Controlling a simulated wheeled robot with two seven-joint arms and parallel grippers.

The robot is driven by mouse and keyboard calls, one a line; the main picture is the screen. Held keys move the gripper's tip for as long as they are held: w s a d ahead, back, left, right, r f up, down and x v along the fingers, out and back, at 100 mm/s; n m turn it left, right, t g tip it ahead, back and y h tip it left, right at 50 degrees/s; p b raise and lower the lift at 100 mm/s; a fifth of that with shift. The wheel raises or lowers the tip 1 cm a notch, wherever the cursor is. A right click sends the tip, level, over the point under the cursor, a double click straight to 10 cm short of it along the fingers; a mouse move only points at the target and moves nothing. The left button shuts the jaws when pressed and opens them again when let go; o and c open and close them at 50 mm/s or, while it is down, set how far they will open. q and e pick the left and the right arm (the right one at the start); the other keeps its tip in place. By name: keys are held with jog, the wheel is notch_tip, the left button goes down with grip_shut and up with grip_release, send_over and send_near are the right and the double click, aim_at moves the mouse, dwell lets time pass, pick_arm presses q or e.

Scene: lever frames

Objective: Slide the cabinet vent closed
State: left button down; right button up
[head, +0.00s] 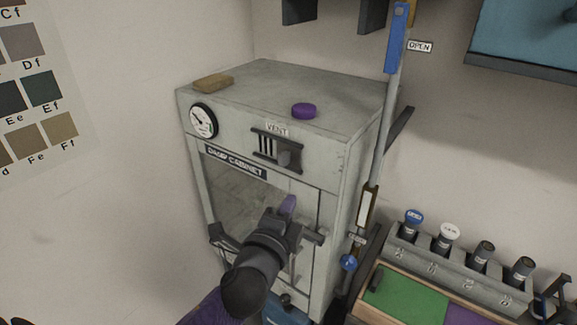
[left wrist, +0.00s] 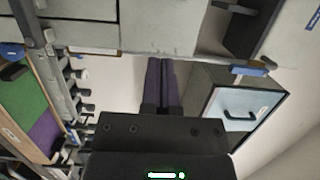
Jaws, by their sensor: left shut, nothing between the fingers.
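The grey damp cabinet (head: 335,200) stands against the wall in the head view. Its vent (head: 264,146) is high on the front, under a VENT label. Dark slots show at the vent's left, and the slider knob (head: 285,157) sits at its right. My left gripper (head: 289,204) is in front of the cabinet's window, below the vent and apart from the knob. Its purple-tipped fingers are shut and empty. They also show shut in the left wrist view (left wrist: 162,82), where I cannot make out the vent. My right gripper is not recognisable in either view.
A round gauge (head: 203,121) is left of the vent. A purple disc (head: 303,111) and a tan block (head: 213,83) lie on the cabinet top. A tall lever (head: 385,120) stands close to the cabinet's right. A rack of bottles (head: 455,265) is at the lower right.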

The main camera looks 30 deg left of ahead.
pick_arm(q)
send_near(294, 158)
jog(key=w+d, duration=0.1)
jog(key=w, duration=0.1)
jog(key=w+d, duration=0.1)
jog(key=w, duration=0.1)
jog(key=w+d, duration=0.1)
jog(key=w, duration=0.1)
jog(key=shift+d+r, duration=0.1)
jog(key=shift+r, duration=0.05)
jog(key=a+p, duration=0.1)
jog(key=a, duration=0.2)
jog(key=shift+a, duration=0.5)
